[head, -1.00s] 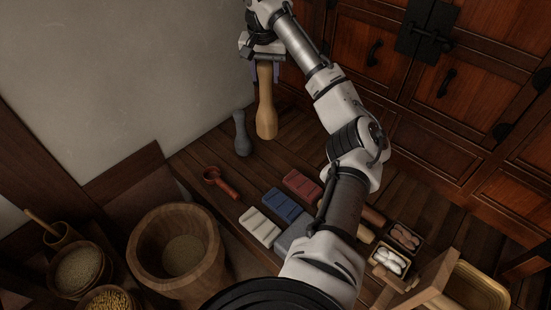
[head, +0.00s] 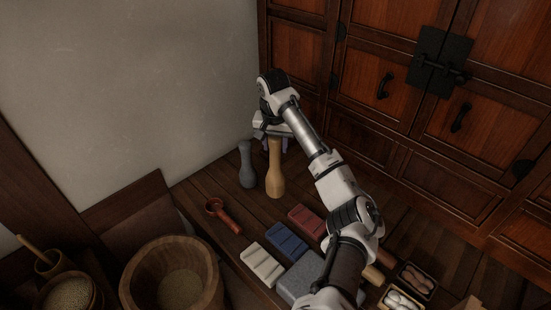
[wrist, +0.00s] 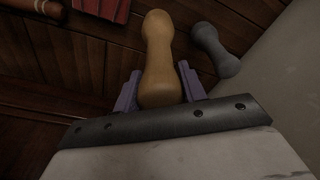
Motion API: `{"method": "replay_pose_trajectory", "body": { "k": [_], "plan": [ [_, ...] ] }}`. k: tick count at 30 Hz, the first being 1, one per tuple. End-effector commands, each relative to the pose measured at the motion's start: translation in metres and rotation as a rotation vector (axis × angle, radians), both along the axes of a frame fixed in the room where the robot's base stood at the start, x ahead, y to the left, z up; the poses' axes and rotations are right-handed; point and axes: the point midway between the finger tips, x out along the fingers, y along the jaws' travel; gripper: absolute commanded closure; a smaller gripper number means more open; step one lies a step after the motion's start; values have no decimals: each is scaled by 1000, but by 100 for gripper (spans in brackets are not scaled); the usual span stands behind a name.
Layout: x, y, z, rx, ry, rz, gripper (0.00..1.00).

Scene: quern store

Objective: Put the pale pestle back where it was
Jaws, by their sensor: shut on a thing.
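The pale pestle (head: 275,170) is a tan wooden piece with a narrow waist, held upright in my gripper (head: 275,142). In the head view its lower end is at or just above the dark wooden boards; I cannot tell whether it touches. In the wrist view the pale pestle (wrist: 158,50) runs away from between the two purple fingers of my gripper (wrist: 160,92), which are shut on it. A grey pestle (head: 247,165) stands upright just to its left, apart from it. The grey pestle also shows in the wrist view (wrist: 215,48).
A red-brown ladle (head: 223,214) lies in front of the pestles. Red (head: 307,221), blue (head: 287,242) and white (head: 262,263) grooved blocks lie nearby. A large wooden mortar (head: 140,290) stands at lower left. Cabinet doors (head: 385,80) rise behind at right.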

Motion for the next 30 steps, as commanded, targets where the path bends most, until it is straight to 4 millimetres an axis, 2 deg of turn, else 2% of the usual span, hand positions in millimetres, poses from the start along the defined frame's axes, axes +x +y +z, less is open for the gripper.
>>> {"method": "replay_pose_trajectory", "body": {
  "k": [7,15,26,27,30],
  "plan": [
    [0,-1,-14,0,-2,-1,91],
    [0,-1,-48,0,-2,-2,91],
    [0,0,-51,2,-2,-1,91],
    [0,0,-53,1,0,0,55],
    [0,0,-53,0,0,0,42]
  ]
}}
